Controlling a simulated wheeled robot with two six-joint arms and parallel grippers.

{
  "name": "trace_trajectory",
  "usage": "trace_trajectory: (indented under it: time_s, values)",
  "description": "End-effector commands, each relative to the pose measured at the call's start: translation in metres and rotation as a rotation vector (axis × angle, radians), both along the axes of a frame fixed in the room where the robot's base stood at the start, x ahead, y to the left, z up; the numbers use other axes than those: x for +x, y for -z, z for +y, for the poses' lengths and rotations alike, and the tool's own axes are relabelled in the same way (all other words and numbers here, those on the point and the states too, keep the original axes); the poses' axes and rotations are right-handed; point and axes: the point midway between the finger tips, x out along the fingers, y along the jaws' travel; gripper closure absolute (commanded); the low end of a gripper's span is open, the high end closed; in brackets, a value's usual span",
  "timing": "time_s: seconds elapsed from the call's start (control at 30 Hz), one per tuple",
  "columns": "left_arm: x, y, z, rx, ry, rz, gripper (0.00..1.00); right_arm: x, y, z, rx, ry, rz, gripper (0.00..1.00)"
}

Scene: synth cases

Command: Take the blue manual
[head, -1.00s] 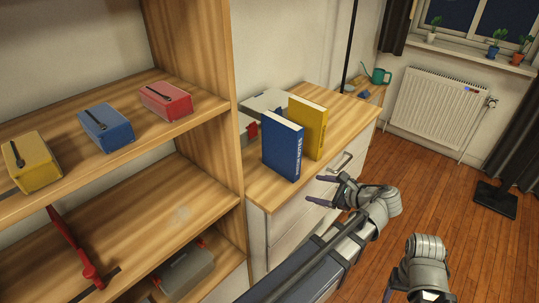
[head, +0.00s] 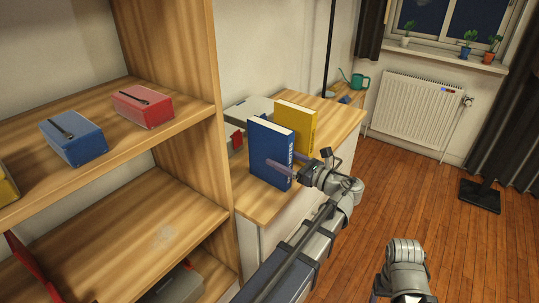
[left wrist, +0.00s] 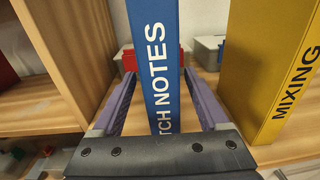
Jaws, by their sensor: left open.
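The blue manual (head: 270,142) stands upright on top of the wooden dresser (head: 258,205). In the left wrist view the blue manual (left wrist: 153,40) shows its spine with white letters "TCH NOTES", the rest cut off or hidden. My left gripper (head: 281,160) is at the manual's near side. In the left wrist view the left gripper (left wrist: 159,75) is open, with one purple finger on each side of the spine. I cannot tell whether the fingers touch it. Part of my right arm shows at the bottom right of the head view, its fingers out of sight.
A yellow manual (head: 295,124) marked "MIXING" (left wrist: 270,60) stands close to the right of the blue one. Grey boxes (head: 250,108) sit behind. A wooden shelf (head: 190,110) with red (head: 142,106) and blue (head: 73,138) cases is at left. Open floor lies at right.

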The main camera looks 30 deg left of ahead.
Motion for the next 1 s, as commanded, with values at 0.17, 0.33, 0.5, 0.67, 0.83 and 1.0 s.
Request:
trace_trajectory:
  time_s: [0.17, 0.33, 0.5, 0.67, 0.83, 1.0]
  values:
    - [0.002, -0.003, 0.012, -0.001, -0.002, -0.001, 0.22, 0.0, -0.003, 0.0, 0.0, 0.0, 0.0, 0.32]
    - [0.007, -0.005, 0.037, -0.001, -0.002, -0.001, 0.22, 0.0, -0.005, 0.0, 0.0, 0.0, 0.0, 0.32]
    - [0.009, -0.005, 0.05, -0.001, 0.0, -0.001, 0.22, 0.0, -0.005, 0.0, 0.0, 0.0, 0.0, 0.32]
    - [0.009, -0.005, 0.051, -0.001, 0.001, -0.001, 0.22, 0.0, -0.005, 0.0, 0.0, 0.0, 0.0, 0.32]
    - [0.009, -0.005, 0.051, -0.001, 0.001, -0.001, 0.31, 0.0, -0.005, 0.0, 0.0, 0.0, 0.0, 0.32]
    - [0.009, -0.005, 0.051, -0.001, 0.001, -0.001, 0.51, 0.0, -0.005, 0.0, 0.0, 0.0, 0.0, 0.32]
